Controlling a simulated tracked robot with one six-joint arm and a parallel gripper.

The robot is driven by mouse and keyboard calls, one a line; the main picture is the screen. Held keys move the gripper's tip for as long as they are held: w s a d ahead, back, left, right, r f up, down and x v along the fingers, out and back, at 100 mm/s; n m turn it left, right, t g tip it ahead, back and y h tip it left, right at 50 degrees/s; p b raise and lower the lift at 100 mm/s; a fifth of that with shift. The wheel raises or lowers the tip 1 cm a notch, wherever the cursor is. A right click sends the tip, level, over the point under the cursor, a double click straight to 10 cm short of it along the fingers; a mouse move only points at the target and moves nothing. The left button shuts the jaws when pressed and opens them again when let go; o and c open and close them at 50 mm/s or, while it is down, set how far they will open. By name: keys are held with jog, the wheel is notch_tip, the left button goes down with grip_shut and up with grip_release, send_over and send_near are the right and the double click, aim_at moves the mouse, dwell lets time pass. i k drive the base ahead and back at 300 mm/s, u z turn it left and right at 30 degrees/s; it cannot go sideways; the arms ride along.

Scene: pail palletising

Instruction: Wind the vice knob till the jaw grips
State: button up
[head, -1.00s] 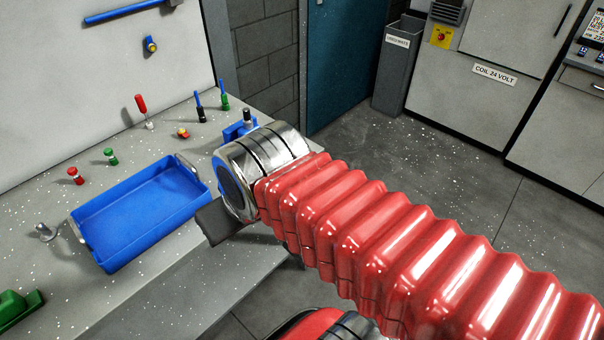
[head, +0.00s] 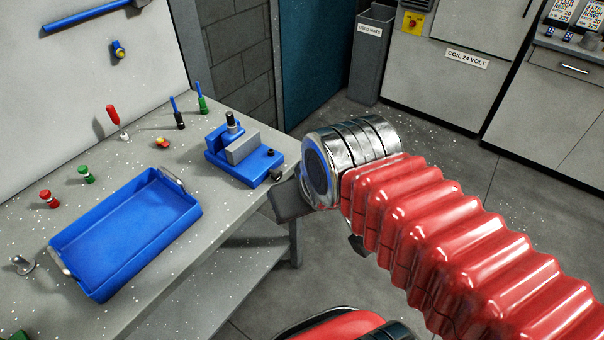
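The blue vice (head: 222,166) sits at the right end of the grey bench, with a grey block-like jaw part (head: 243,148). A dark upright cylinder with a pale band (head: 232,124) stands at its back; I cannot tell whether the jaw touches it. A small dark knob (head: 275,174) shows at the vice's front right end. My gripper (head: 290,201) is just right of and in front of the vice, below my silver wrist. One grey finger shows close to the knob; contact is unclear. The wrist hides the rest, so its opening cannot be read.
A blue tray (head: 190,222) with metal handles stands on the bench (head: 225,218) left of the vice. Behind it are a red-handled tool (head: 113,115), blue and green-handled tools (head: 202,104), and small red and green pieces. Open floor (head: 440,150) lies right of the bench.

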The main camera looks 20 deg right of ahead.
aim_at(277, 175)
jog(key=z, duration=0.9)
jog(key=k, duration=0.95)
jog(key=u, duration=1.15)
jog(key=i, duration=1.05)
jog(key=u, duration=0.1)
